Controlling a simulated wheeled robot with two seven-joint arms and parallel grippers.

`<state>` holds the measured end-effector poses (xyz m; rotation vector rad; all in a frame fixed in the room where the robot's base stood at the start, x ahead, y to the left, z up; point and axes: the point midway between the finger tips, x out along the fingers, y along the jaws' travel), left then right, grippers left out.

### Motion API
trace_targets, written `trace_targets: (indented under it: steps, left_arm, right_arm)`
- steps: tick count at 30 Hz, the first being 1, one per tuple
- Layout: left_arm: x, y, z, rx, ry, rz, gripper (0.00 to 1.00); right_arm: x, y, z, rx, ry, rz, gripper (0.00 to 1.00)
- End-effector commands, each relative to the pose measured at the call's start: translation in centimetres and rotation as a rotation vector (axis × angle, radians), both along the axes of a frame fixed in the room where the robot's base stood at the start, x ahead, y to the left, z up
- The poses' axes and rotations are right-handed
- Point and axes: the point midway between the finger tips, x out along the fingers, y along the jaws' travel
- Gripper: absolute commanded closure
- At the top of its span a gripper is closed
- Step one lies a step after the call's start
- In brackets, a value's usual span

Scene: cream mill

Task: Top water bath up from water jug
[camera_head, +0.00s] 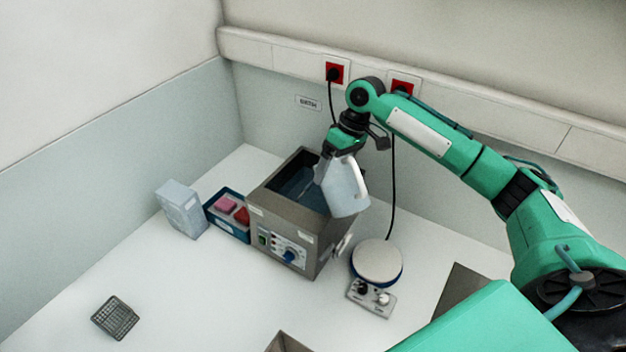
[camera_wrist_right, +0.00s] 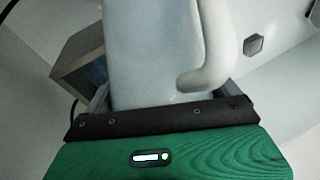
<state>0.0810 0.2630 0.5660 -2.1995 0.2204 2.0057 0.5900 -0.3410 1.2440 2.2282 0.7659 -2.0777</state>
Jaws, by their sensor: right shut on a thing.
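The water bath (camera_head: 276,238) is a grey metal box with an open top and a front control panel, standing on the white bench. The pale blue-white water jug (camera_head: 346,190) is tilted at the bath's right rim, its spout towards the dark blue opening. My right gripper (camera_head: 343,148) is shut on the jug from above. In the right wrist view the jug (camera_wrist_right: 150,55) and its handle fill the space beyond the gripper (camera_wrist_right: 165,105); part of the bath (camera_wrist_right: 82,58) shows behind. Whether water is flowing is too small to tell clearly. My left gripper is not in view.
A hotplate stirrer (camera_head: 377,263) stands right of the bath. A blue tray (camera_head: 226,226) with pink and red items and a translucent box (camera_head: 181,208) stand left of it. A wire basket (camera_head: 115,318) lies front left. Black cords hang from the wall sockets.

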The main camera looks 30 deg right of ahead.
Motion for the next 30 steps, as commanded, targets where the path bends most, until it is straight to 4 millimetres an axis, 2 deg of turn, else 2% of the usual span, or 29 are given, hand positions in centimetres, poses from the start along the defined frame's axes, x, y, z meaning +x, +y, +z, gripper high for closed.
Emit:
trace_targets:
  steps: [12, 24, 30]
  left_arm:
    - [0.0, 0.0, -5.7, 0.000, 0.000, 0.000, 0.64]
    - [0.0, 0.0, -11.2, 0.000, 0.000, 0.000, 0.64]
    - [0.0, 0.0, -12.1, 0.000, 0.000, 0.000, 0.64]
  right_arm:
    - [-1.2, -0.1, 0.9, 0.024, -0.456, 0.000, 0.79]
    - [-1.7, -0.2, 2.1, 0.041, -0.736, -0.004, 0.79]
    - [-1.8, -0.1, 3.0, 0.045, -0.803, -0.003, 0.79]
